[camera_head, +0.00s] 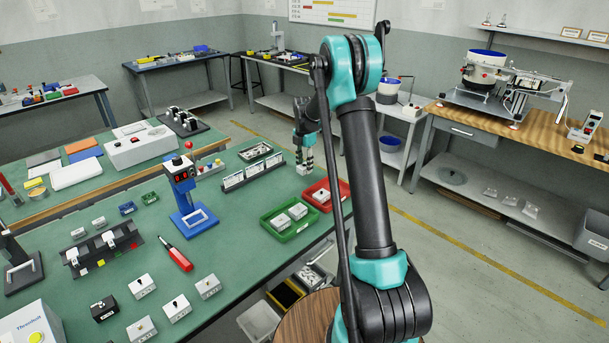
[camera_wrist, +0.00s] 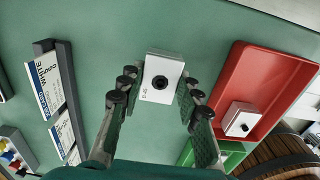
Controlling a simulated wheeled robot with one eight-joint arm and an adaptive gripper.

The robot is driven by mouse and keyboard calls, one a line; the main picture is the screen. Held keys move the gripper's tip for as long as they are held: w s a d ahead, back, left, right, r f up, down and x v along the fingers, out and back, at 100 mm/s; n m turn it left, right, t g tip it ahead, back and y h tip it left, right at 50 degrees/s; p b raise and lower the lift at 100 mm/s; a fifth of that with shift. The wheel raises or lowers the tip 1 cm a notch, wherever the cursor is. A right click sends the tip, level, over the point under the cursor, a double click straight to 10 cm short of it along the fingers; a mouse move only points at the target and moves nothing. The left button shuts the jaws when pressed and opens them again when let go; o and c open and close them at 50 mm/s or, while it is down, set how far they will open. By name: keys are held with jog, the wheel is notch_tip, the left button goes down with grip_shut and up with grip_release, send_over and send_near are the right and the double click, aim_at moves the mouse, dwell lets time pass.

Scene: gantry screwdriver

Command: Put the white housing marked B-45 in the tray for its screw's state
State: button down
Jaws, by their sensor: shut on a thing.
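My gripper (camera_wrist: 158,92) is shut on a white housing (camera_wrist: 163,68), seen in the wrist view with a small dark mark on its side and a dark round screw spot in its face. In the head view my gripper (camera_head: 305,160) is above the green table, behind the trays. The red tray (camera_wrist: 232,75) holds one white housing (camera_wrist: 238,119); in the head view this tray (camera_head: 343,193) is at the right edge. The green tray (camera_head: 286,238), holding two white housings (camera_head: 290,214), stands in front of it; its corner (camera_wrist: 228,158) shows in the wrist view.
A rack of labelled cards (camera_head: 252,168) stands left of my gripper. A blue stand (camera_head: 190,205), a red screwdriver (camera_head: 177,256) and several white housings (camera_head: 208,286) are on the table's left and front. Green table surface is clear between the rack and the trays.

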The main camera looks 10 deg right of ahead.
aim_at(305, 165)
jog(key=shift+r, duration=1.75)
